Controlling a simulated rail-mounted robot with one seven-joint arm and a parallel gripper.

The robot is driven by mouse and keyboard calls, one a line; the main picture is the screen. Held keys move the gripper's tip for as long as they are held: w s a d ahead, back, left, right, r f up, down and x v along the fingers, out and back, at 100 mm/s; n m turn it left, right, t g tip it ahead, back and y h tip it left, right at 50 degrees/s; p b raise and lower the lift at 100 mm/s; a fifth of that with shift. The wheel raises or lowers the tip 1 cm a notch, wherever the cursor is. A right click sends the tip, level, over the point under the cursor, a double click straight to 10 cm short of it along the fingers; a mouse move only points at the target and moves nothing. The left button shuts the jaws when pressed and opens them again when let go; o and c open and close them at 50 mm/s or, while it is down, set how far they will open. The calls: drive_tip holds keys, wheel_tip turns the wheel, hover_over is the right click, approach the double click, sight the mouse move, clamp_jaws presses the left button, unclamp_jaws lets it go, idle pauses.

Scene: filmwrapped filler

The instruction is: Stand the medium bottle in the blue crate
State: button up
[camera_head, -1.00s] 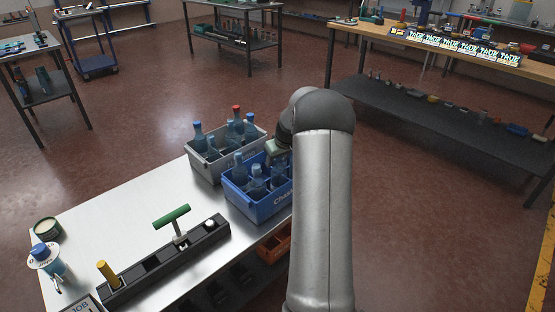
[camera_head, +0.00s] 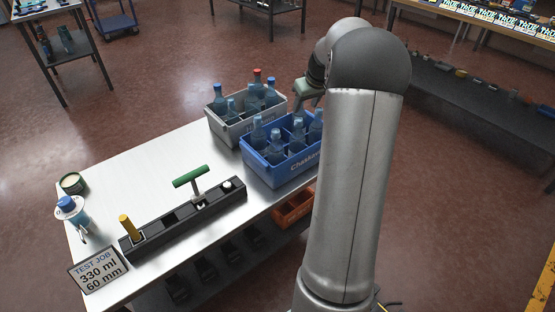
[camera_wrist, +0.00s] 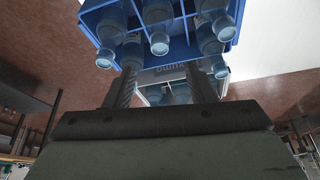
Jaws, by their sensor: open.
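The blue crate (camera_head: 272,174) stands at the bench's far right end, its right side partly behind my arm. Several translucent blue bottles stand in its compartments, one (camera_head: 316,126) at the right beside my arm. I cannot tell which of them is the medium bottle. My gripper (camera_head: 303,100) is above and behind the crate, partly hidden by my arm. In the wrist view my gripper (camera_wrist: 163,86) has its two fingers apart with nothing held between them. The crate (camera_wrist: 181,48) and its bottles show beyond the fingertips.
A grey crate (camera_head: 228,134) with several bottles stands beside the blue one. A black rack (camera_head: 160,231) with a green T-handle (camera_head: 195,180) and a yellow peg (camera_head: 129,226) lies nearer. A blue-capped bottle (camera_head: 70,209), a round tin (camera_head: 72,183) and a job card (camera_head: 98,269) are at left.

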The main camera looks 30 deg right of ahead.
drive_tip(key=s+a+r+g, duration=0.1)
drive_tip(key=s+a, duration=0.2)
drive_tip(key=a, duration=0.7)
drive_tip(key=s+a+r+g, duration=0.1)
drive_tip(key=s+a, duration=0.3)
drive_tip(key=a, duration=0.6)
drive_tip(key=s+a+f+g, duration=0.1)
drive_tip(key=s+a+f, duration=0.1)
drive_tip(key=s+a, duration=0.5)
drive_tip(key=s+a+f+n+g, duration=0.1)
drive_tip(key=s+a+f, duration=0.2)
drive_tip(key=s+a, duration=0.5)
drive_tip(key=s, duration=0.7)
drive_tip(key=shift+g, duration=0.3)
drive_tip(key=shift+f, duration=0.1)
wheel_tip(320, 180, down, 8)
drive_tip(key=r+b, duration=0.1)
drive_tip(key=b, duration=0.6)
wheel_tip(320, 180, up, 28)
drive_tip(key=t+p, duration=0.1)
drive_tip(key=p, duration=2.4)
drive_tip(key=shift+a+f, duration=0.2)
